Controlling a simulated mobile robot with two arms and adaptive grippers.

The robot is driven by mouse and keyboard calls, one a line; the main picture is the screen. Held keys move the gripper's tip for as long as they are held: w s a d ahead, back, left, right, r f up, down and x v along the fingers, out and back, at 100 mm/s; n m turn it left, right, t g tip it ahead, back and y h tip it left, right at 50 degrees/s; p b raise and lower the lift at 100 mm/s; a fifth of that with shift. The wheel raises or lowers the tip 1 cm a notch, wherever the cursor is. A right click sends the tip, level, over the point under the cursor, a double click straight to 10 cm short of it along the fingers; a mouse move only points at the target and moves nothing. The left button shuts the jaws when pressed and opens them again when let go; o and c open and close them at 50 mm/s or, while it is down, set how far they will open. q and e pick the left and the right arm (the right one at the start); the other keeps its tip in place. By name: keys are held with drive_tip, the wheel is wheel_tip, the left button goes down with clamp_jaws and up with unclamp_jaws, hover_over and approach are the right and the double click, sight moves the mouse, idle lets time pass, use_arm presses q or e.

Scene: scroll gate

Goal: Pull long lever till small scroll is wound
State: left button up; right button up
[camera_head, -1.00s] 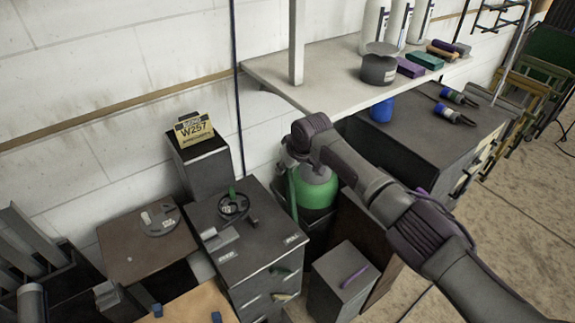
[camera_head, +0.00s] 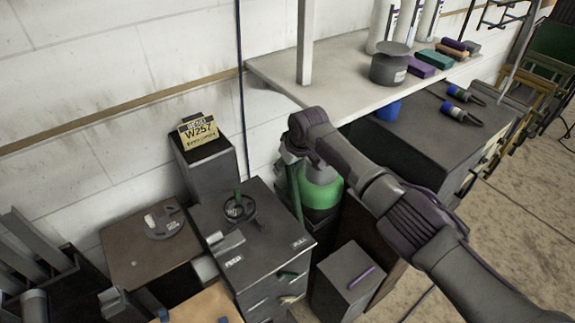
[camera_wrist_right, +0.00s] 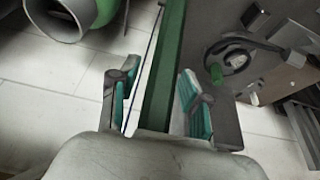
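A long green bar (camera_head: 297,196), which looks like the long lever, stands upright beside the dark box marked PUSH and PULL (camera_head: 265,245). My right gripper (camera_head: 291,160) is at its upper part. In the right wrist view, the bar (camera_wrist_right: 167,65) runs between the teal-padded fingers of the right gripper (camera_wrist_right: 157,95). The fingers are apart, with a gap on the left finger's side. A round dial (camera_head: 240,208) with a short green handle sits on the box top. I cannot pick out the small scroll for sure. My left gripper is not in view.
A green cylinder (camera_head: 321,190) stands close behind the right gripper. A white shelf (camera_head: 335,85) with bottles and a dark pot is above. A grey block (camera_head: 345,280) with a purple stick and a brown table (camera_head: 130,240) flank the dark box.

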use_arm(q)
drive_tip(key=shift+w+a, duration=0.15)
use_arm(e)
drive_tip(key=shift+s+d+r, duration=0.1)
drive_tip(key=v, duration=1.1)
drive_tip(key=shift+r, duration=0.4)
